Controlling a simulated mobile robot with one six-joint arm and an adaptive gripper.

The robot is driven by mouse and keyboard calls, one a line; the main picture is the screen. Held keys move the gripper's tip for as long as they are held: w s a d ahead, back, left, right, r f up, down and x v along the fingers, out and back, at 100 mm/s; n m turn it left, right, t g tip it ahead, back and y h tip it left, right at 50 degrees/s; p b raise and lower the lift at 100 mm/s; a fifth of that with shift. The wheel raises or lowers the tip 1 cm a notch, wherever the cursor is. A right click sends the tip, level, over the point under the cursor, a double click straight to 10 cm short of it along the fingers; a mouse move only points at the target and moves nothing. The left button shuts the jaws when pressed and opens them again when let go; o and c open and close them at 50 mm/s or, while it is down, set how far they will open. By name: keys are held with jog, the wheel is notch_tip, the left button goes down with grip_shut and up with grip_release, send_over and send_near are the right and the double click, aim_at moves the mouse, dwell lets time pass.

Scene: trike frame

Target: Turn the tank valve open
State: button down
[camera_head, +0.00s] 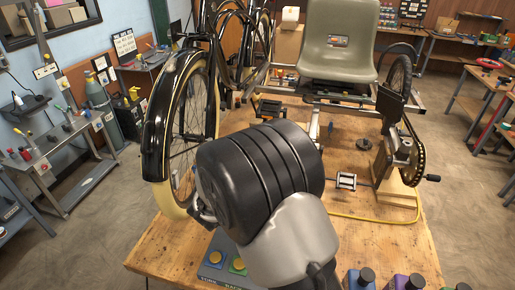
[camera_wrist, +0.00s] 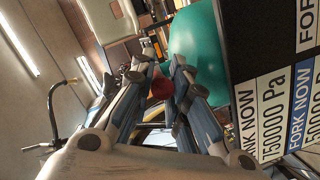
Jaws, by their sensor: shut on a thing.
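In the wrist view, my gripper (camera_wrist: 160,72) has its two blue-grey fingers closed around a small red part (camera_wrist: 161,86), which looks like the valve handle. Most of the red part is hidden between the fingers, so I cannot tell how far it is turned. A rounded teal tank (camera_wrist: 194,47) is just beyond the fingertips. In the head view, my large dark arm joint and grey link fill the lower middle and hide my gripper and the tank valve.
A dark panel with white labels (camera_wrist: 262,98) reading "FORK NOW" and a pressure value stands close on the right. The trike's wheel (camera_head: 182,125) and grey seat (camera_head: 338,42) are on the wooden bench (camera_head: 385,240).

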jog(key=shift+a+m+g+h+p, duration=0.35)
jog(key=shift+m+h+p, duration=0.25)
jog(key=shift+h+p, duration=0.25)
jog(key=shift+a+m+g+h+p, duration=0.25)
jog(key=shift+a+m+h+p, duration=0.15)
jog(key=shift+m+h+p, duration=0.4)
jog(key=shift+w, duration=0.1)
jog(key=c, duration=1.8)
grip_release()
jog(key=v, duration=1.2)
jog(key=shift+r, duration=0.1)
jog(key=shift+w, duration=0.1)
